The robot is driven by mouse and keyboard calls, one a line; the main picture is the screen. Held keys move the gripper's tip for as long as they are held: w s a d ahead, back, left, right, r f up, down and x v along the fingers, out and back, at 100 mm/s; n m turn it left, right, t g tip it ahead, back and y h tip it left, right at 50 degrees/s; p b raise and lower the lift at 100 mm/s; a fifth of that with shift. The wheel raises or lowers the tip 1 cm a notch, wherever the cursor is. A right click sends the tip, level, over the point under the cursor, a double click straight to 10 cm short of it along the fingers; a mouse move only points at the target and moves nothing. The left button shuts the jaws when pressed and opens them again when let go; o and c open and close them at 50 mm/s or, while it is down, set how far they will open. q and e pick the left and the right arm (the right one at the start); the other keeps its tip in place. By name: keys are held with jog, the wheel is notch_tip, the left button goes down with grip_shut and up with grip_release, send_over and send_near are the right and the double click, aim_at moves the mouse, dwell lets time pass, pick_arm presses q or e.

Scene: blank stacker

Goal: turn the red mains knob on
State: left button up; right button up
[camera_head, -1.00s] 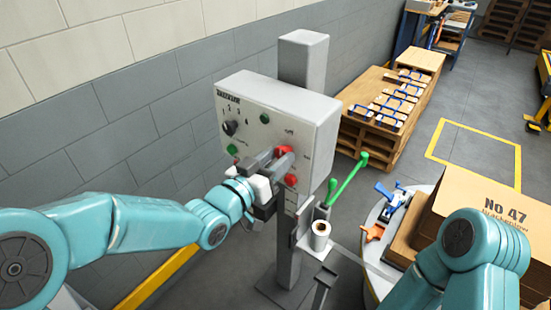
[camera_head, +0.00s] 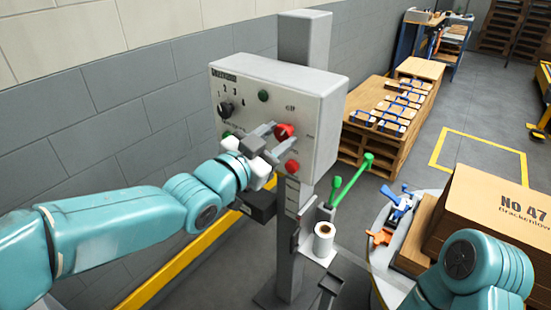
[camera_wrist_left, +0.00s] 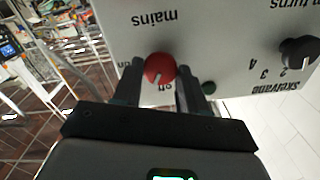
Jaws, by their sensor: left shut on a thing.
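The red mains knob (camera_head: 285,131) is on the front of the grey control box (camera_head: 318,115), right of its middle. My left gripper (camera_head: 279,137) reaches it from the front left. In the left wrist view, which shows the panel upside down, the red knob (camera_wrist_left: 160,69) sits between the two dark fingers (camera_wrist_left: 159,82), and the word "mains" is printed beside it. The gripper is shut on the knob. The knob's exact angle is hard to read. My right gripper is out of view.
The box also has a black dial (camera_head: 225,109), green buttons and a lower red button (camera_head: 292,167) close to my gripper. Below are green-handled levers (camera_head: 350,180) and a white roll (camera_head: 324,238). A carton (camera_head: 500,205) stands at right.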

pick_arm(q)
jog(key=m+b, duration=0.3)
jog(key=b, duration=0.1)
jog(key=shift+f+m, duration=0.3)
jog(key=shift+m, duration=0.1)
jog(key=shift+m+b, duration=0.9)
jog(key=m+b, duration=0.2)
jog(key=m, duration=0.1)
jog(key=shift+r, duration=0.15)
jog(key=shift+m+b, duration=0.6)
jog(key=shift+m, duration=1)
jog(key=o, duration=1.1)
jog(key=shift+c, duration=0.2)
jog(key=shift+s+r, duration=0.1)
